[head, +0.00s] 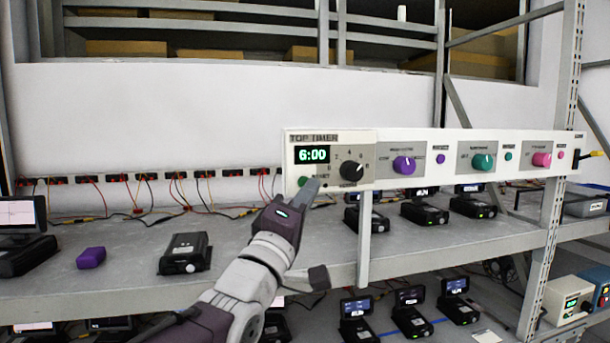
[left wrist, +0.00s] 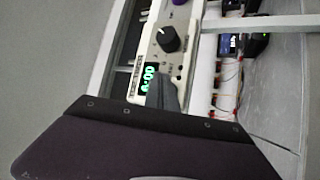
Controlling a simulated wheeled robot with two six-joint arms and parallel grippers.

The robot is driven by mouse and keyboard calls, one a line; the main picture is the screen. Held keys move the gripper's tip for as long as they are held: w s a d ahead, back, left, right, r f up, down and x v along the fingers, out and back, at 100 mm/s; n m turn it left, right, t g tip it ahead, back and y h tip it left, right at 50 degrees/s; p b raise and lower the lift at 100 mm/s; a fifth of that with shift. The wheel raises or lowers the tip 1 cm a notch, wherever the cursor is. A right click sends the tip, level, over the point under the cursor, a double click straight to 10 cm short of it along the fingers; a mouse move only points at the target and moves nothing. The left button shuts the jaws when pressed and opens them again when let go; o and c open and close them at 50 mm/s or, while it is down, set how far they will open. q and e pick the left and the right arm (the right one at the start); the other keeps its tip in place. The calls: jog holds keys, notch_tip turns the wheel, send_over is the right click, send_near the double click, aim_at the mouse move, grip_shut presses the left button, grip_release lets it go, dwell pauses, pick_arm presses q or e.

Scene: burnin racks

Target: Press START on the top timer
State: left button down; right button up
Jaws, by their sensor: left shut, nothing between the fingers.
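The top timer (head: 368,148) is a white panel at the left end of a long control bar, labelled TOP TIMER. Its green display reads 6:00, with a black knob (head: 351,171) to the right of it. A green button (head: 303,182) sits below the display. My left gripper (head: 312,186) is shut and empty, its tips at the panel's lower left, just right of the green button. I cannot tell whether they touch the panel. In the left wrist view the shut fingers (left wrist: 166,84) overlap the panel beside the display (left wrist: 149,78) and hide part of it. My right gripper is not in view.
The bar carries a purple knob (head: 404,165), a teal knob (head: 483,161) and a pink knob (head: 542,159). Black devices (head: 186,253) and a purple block (head: 91,257) stand on the shelf behind. A white post (head: 364,240) holds up the bar right of my arm.

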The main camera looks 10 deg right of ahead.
aim_at(304, 182)
pick_arm(q)
jog(key=shift+w+a, duration=0.15)
jog(key=shift+w, duration=0.65)
jog(key=shift+w, duration=0.15)
dwell(1.4)
jog(key=shift+w, duration=0.25)
